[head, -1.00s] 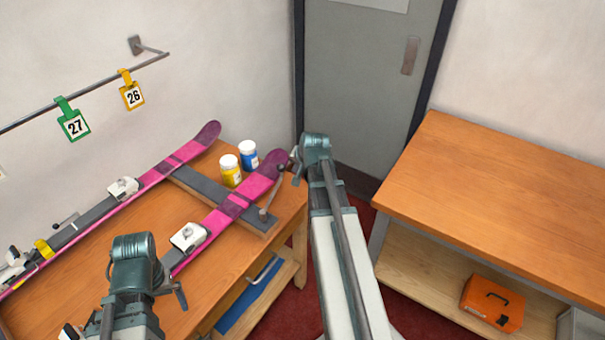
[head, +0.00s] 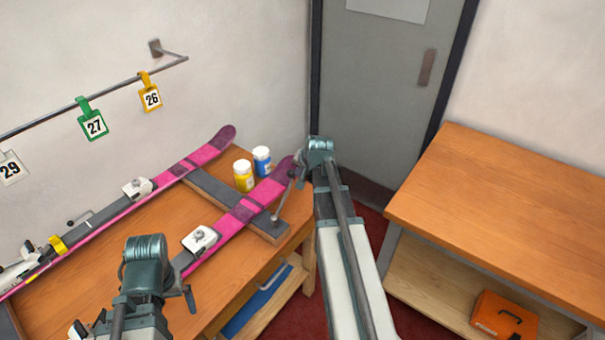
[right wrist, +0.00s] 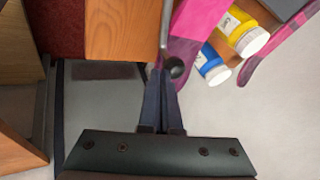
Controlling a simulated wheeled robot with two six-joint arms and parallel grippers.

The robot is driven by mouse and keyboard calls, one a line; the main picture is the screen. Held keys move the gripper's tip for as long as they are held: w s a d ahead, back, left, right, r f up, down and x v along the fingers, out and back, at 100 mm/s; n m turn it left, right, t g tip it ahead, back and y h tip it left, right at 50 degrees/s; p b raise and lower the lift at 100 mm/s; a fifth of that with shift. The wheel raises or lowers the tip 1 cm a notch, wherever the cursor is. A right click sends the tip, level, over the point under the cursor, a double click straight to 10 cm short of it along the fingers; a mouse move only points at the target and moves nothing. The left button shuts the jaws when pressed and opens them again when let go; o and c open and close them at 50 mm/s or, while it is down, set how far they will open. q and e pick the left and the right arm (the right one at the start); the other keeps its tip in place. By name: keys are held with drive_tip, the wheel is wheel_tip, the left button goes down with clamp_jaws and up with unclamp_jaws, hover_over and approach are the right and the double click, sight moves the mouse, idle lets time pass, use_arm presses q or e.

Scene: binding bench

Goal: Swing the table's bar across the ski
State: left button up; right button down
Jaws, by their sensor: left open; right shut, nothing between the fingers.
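The table's bar (head: 284,199) is a thin metal rod, with its foot on the dark grey cross board at the table's right end. It slants up to a dark knob beside the near pink ski (head: 245,208), along the ski's right edge near the tip. My right gripper (head: 300,170) is at the bar's knob end. In the right wrist view the bar (right wrist: 166,28) ends in the round knob (right wrist: 174,68) at my shut, empty fingertips (right wrist: 163,72); whether they touch is unclear. My left gripper (head: 190,297) is open and apart from the bar, over the table's near side.
A second pink ski (head: 205,153) lies behind. Yellow (head: 243,177) and blue (head: 262,160) bottles stand between the ski tips. A wall rail holds number tags (head: 93,120). Another wooden bench (head: 510,210) stands right, with an orange case (head: 503,316) below. Red floor lies between.

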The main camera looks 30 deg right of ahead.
drive_tip(key=w+a+n+y, duration=0.1)
drive_tip(key=w+a+n, duration=0.1)
drive_tip(key=w+n, duration=0.1)
drive_tip(key=w+a+n+y, duration=0.2)
drive_tip(key=w+a+n, duration=0.1)
drive_tip(key=shift+w+a, duration=0.25)
drive_tip(key=a+n+g+y, duration=0.1)
drive_tip(key=a+n, duration=0.1)
drive_tip(key=w+a+n+g+y, duration=0.1)
drive_tip(key=a+n, duration=0.1)
drive_tip(key=a, duration=0.1)
drive_tip(key=w+a+n+y, duration=0.1)
drive_tip(key=a+n, duration=0.1)
drive_tip(key=a, duration=0.1)
drive_tip(key=shift+a+g, duration=0.2)
drive_tip(key=shift+g, duration=0.2)
drive_tip(key=shift+a+n+g+y, duration=0.4)
drive_tip(key=shift+a+n+y, duration=0.1)
drive_tip(key=shift+a+n, duration=0.6)
drive_tip(key=shift+s, duration=0.1)
